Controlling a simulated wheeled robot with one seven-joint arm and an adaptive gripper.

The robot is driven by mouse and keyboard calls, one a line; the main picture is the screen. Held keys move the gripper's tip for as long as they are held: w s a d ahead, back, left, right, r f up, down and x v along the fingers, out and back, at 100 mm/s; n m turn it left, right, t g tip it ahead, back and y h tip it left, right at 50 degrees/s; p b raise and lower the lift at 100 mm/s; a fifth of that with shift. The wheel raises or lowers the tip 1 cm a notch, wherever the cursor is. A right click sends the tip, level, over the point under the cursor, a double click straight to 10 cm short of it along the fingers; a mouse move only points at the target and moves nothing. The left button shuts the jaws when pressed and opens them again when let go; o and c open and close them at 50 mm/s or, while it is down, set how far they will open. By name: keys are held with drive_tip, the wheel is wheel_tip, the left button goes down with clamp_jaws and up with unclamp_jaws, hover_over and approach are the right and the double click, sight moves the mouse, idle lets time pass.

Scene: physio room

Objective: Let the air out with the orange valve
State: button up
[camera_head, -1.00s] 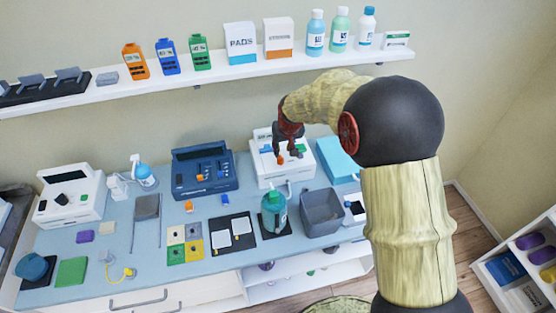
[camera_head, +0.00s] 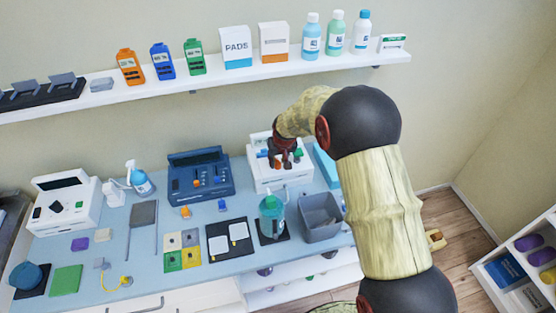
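A white machine (camera_head: 262,179) stands at the back right of the blue-topped table, with a small orange part (camera_head: 278,163) and a green part (camera_head: 298,153) on its top. My gripper (camera_head: 281,160), dark with red, is low over this top, close to the orange part. I cannot tell whether it touches it, and its fingers are too small and dark to read. A dark blue machine (camera_head: 186,193) to the left has an orange knob (camera_head: 197,183) and blue ones. Another small orange piece (camera_head: 185,211) is on the table in front of it.
A light blue box (camera_head: 325,168) is partly behind my arm. A shelf (camera_head: 225,78) with boxes and bottles runs above. The floor at right is mostly clear.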

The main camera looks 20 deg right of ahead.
drive_tip(key=shift+c, duration=1.2)
clamp_jaws()
drive_tip(key=shift+f+m+b, duration=0.1)
drive_tip(key=shift+m+b, duration=0.3)
drive_tip(key=shift+a+f+m+h+b, duration=0.15)
drive_tip(key=shift+m+h+b, duration=0.35)
drive_tip(key=shift+m+b, duration=0.45)
drive_tip(key=m+b, duration=0.2)
drive_tip(key=m+h+b, duration=0.1)
drive_tip(key=m+b, duration=0.1)
drive_tip(key=b, duration=0.1)
drive_tip(key=shift+w+a+g+h+b, duration=0.1)
drive_tip(key=shift+g+h+b, duration=0.2)
drive_tip(key=shift+b, duration=0.05)
drive_tip(key=m+g+h+b, duration=0.1)
drive_tip(key=m+b, duration=0.1)
drive_tip(key=m, duration=0.2)
drive_tip(key=shift+w+r+m+g+h, duration=0.15)
drive_tip(key=shift+m+g, duration=0.35)
drive_tip(key=shift+m, duration=0.8)
drive_tip(key=shift+s+r+m+g+h, duration=0.1)
drive_tip(key=shift+m+g+h, duration=0.3)
drive_tip(key=shift+m, duration=0.85)
drive_tip(key=shift+f, duration=0.1)
